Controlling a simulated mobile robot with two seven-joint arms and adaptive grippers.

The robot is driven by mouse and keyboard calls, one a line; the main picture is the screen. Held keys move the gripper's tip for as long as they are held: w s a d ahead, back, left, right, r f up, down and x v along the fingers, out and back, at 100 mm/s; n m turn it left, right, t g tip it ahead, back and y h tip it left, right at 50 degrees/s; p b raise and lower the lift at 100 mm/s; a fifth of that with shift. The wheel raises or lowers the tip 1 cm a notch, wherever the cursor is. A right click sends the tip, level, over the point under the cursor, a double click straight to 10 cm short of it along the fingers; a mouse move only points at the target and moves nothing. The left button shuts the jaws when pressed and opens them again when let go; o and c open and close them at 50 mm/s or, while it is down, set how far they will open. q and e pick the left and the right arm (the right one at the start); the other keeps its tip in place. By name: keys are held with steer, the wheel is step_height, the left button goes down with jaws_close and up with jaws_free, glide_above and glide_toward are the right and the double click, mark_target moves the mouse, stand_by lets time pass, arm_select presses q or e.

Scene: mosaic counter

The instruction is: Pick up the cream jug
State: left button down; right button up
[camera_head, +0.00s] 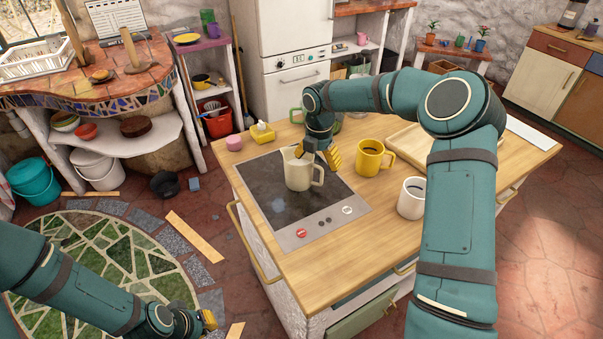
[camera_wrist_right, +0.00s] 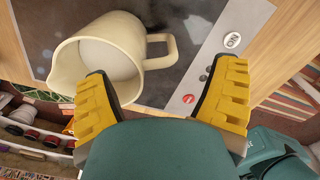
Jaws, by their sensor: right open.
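The cream jug (camera_head: 298,172) stands upright on the dark cooktop (camera_head: 262,190), with its handle toward the right. My right gripper (camera_head: 328,158) is just above and beside the handle side of the jug. In the right wrist view the jug (camera_wrist_right: 92,62) fills the upper left, its white inside showing. There the right gripper (camera_wrist_right: 165,72) is open, its yellow fingers spread with the handle (camera_wrist_right: 170,47) in view between and beyond them. I cannot tell whether a finger touches the jug. My left gripper (camera_head: 208,320) is low at the left, away from the counter, its jaws mostly hidden.
A yellow mug (camera_head: 369,158) and a white mug (camera_head: 410,199) stand on the wooden counter right of the cooktop. A wooden tray (camera_head: 405,140) lies behind them, partly hidden by my right arm. A pink pot (camera_head: 234,143) and yellow dish (camera_head: 262,133) stand at the back left.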

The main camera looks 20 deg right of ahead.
mark_target(317, 168)
steer(key=f, duration=0.4)
steer(key=shift+w, duration=0.2)
jaws_close()
step_height(317, 168, up, 10)
steer(key=shift+r+p, duration=0.1)
steer(key=shift+p, duration=0.2)
